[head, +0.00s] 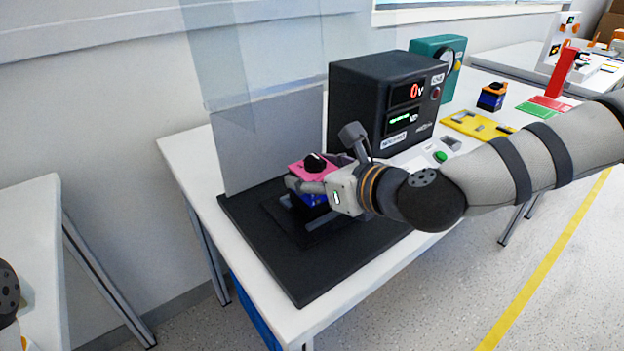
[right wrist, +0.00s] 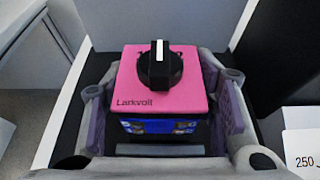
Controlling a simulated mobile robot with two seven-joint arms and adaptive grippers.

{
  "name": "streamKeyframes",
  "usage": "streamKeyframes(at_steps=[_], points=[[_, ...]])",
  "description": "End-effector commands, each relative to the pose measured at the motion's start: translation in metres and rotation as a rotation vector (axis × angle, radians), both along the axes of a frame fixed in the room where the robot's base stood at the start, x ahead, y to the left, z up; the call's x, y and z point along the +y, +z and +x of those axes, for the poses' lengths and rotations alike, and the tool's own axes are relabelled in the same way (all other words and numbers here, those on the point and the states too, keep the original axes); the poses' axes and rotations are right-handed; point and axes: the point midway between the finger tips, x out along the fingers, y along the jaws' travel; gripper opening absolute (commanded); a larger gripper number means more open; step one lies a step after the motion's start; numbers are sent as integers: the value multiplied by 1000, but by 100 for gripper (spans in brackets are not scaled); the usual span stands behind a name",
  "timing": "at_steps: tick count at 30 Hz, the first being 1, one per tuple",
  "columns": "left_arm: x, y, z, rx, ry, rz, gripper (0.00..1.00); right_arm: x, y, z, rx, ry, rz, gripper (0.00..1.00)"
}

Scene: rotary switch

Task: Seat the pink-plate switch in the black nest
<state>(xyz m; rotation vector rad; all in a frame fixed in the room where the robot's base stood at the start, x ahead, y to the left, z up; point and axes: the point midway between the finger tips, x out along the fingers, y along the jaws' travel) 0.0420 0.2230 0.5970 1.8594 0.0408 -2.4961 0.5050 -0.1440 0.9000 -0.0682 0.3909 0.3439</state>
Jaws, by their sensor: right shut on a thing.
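The pink-plate switch (head: 308,166) has a pink top, a black knob with a white line and a blue body. In the right wrist view the switch (right wrist: 192,88) is upright, its plate lettered "Larkvoll". My right gripper (head: 318,187) is shut on it, one finger on each side. The black nest (head: 325,228) is directly below, on a black base plate (head: 300,282). The gripper and switch hide much of the nest, so I cannot tell whether the switch touches it. My left gripper is out of view; only a bit of my left arm shows at the left edge.
A grey translucent panel (head: 270,140) stands behind the nest. A black meter box (head: 365,90) with lit displays stands close behind my right gripper. Further right are a yellow plate (head: 478,125) and another switch with an orange top (head: 492,96).

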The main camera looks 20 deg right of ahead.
Motion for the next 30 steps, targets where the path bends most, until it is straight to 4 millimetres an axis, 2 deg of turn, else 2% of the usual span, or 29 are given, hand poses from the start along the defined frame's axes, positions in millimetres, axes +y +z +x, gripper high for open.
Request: streamKeyframes(at_steps=[1,2,8,13,14,16,24,30], points=[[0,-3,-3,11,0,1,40,0,-9,0,3,2,0,18],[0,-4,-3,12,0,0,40,0,-10,0,1,2,0,18],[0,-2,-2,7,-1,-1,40,0,-7,0,-5,2,0,18],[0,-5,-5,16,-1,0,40,0,-12,0,-2,1,0,18],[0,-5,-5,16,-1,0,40,0,-12,0,-2,1,0,57],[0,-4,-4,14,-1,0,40,0,-11,0,-3,2,0,73],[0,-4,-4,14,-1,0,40,0,-11,0,-3,2,0,73],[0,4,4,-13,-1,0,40,-1,3,-1,-10,2,0,73]])
